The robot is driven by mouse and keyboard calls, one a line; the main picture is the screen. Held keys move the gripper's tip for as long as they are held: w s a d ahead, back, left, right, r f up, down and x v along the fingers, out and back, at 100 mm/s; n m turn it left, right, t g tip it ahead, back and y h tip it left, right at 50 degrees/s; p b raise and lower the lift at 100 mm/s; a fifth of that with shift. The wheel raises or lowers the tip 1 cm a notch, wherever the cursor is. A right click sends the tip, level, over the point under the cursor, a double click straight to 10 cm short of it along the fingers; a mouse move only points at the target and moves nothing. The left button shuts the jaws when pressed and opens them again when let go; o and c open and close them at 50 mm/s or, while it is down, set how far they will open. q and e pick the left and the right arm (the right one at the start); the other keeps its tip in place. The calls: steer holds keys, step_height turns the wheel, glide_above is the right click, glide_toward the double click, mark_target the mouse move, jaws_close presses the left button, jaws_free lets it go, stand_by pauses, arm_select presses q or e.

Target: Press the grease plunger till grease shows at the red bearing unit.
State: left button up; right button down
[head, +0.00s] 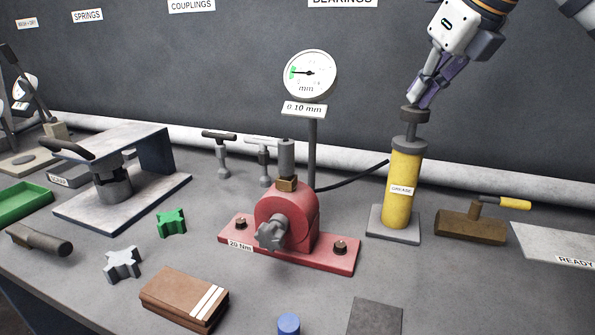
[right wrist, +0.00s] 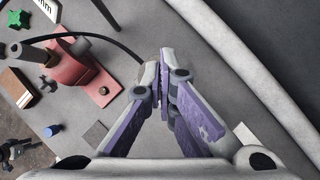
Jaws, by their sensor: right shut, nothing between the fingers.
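The grease plunger has a dark round knob (head: 414,115) on a short rod, which stands out of the top of a yellow grease cylinder (head: 402,175) on a grey base. My right gripper (head: 419,100) is shut and empty, pointing down at the knob; I cannot tell whether its tips touch it. In the right wrist view the shut fingertips (right wrist: 163,58) hide the cylinder. The red bearing unit (head: 288,215) stands left of the cylinder, with a brass fitting (head: 287,184) on top. I make out no grease on it. My left gripper is not in view.
A black hose (head: 350,182) runs between the bearing unit and the cylinder. A dial gauge (head: 309,75) on a post stands behind the unit, above a 0.10 mm label. A brown block with a yellow-handled tool (head: 472,225) lies right of the cylinder. The back wall is close behind.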

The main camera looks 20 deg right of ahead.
steer(key=shift+f, duration=0.7)
steer(key=shift+f, duration=0.3)
steer(key=shift+r, duration=1.45)
